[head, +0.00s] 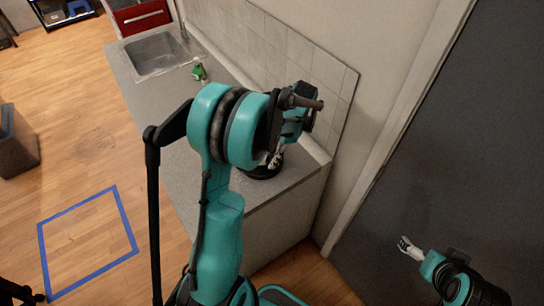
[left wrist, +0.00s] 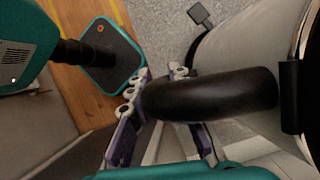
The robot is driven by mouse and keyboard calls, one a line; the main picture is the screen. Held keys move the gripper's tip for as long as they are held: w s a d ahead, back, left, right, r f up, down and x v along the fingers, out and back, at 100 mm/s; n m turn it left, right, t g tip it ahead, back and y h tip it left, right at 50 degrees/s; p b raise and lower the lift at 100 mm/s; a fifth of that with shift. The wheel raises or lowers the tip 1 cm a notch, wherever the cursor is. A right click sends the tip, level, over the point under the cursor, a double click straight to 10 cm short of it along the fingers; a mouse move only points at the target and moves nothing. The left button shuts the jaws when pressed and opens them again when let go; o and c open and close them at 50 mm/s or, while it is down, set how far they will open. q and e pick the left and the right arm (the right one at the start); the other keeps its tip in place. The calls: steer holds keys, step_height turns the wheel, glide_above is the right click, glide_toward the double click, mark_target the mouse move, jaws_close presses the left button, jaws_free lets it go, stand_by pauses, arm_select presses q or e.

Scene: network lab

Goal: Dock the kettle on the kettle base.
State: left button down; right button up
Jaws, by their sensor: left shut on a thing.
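The kettle shows in the left wrist view as a large pale grey body (left wrist: 238,45) with a thick black handle (left wrist: 215,95). My left gripper (left wrist: 160,88) has its fingers on either side of the handle's end and is shut on it. In the head view my left gripper (head: 276,158) is low over the near end of the counter, partly behind my own arm. A dark round thing (head: 262,172) lies below it there; I cannot tell whether it is the kettle base or the kettle's underside. My right gripper (head: 408,247) is at the lower right, away from the counter.
The grey counter (head: 160,95) runs along the tiled wall, with a sink (head: 155,53) and a small green bottle (head: 199,72) at its far end. A black plug-like piece (left wrist: 200,16) lies on the speckled surface. A dark door (head: 460,150) stands at the right.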

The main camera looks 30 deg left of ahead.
arm_select(q)
steer(key=shift+f+b, duration=1.15)
steer(key=shift+f, duration=0.9)
steer(key=shift+f+b, duration=0.55)
steer(key=shift+b, duration=0.2)
steer(key=c, duration=1.7)
jaws_free()
steer(key=p+v, duration=0.6)
steer(key=v, duration=0.5)
